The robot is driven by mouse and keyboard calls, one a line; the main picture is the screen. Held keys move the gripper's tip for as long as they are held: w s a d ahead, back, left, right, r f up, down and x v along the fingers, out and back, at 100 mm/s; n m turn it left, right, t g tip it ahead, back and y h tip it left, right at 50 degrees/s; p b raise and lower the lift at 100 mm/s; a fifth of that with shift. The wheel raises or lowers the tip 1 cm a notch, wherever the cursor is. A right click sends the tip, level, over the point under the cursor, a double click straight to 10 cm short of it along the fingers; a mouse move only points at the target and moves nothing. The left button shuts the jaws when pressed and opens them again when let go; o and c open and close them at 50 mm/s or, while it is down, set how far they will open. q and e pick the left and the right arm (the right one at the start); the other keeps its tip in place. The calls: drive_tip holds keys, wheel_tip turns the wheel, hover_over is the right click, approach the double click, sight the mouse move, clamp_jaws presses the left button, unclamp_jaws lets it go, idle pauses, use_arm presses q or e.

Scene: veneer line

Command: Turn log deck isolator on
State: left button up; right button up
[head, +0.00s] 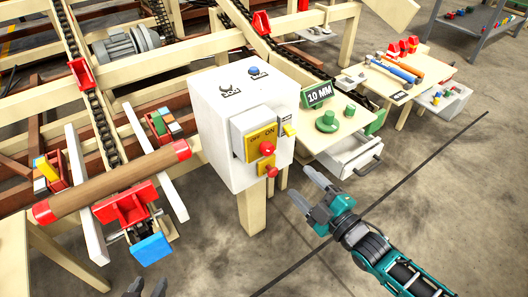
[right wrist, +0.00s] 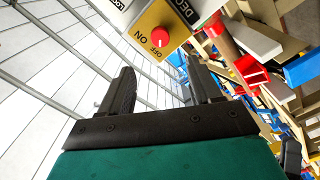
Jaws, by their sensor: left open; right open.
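A white control box (head: 221,125) stands on a wooden post in the head view. On its right face is a yellow isolator plate (head: 254,143) marked OFF and ON, with a red knob (head: 266,148). The plate also shows at the top of the right wrist view (right wrist: 147,22), by a partly cut label with the letters DEC.
Below the isolator is a smaller yellow plate with a red button (head: 271,171). A log (head: 110,182) lies on the deck at left. A table with a 10 MM sign (head: 319,95) and open drawer (head: 352,155) stands right of the box. The floor at lower right is clear.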

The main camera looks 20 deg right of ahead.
sight(270, 151)
drive_tip(key=b+x, duration=0.1)
drive_tip(key=x, duration=1.1)
drive_tip(key=shift+w+a+b, duration=0.1)
drive_tip(key=shift+w+b, duration=0.15)
drive_tip(key=shift+b, duration=0.05)
drive_tip(key=c, duration=1)
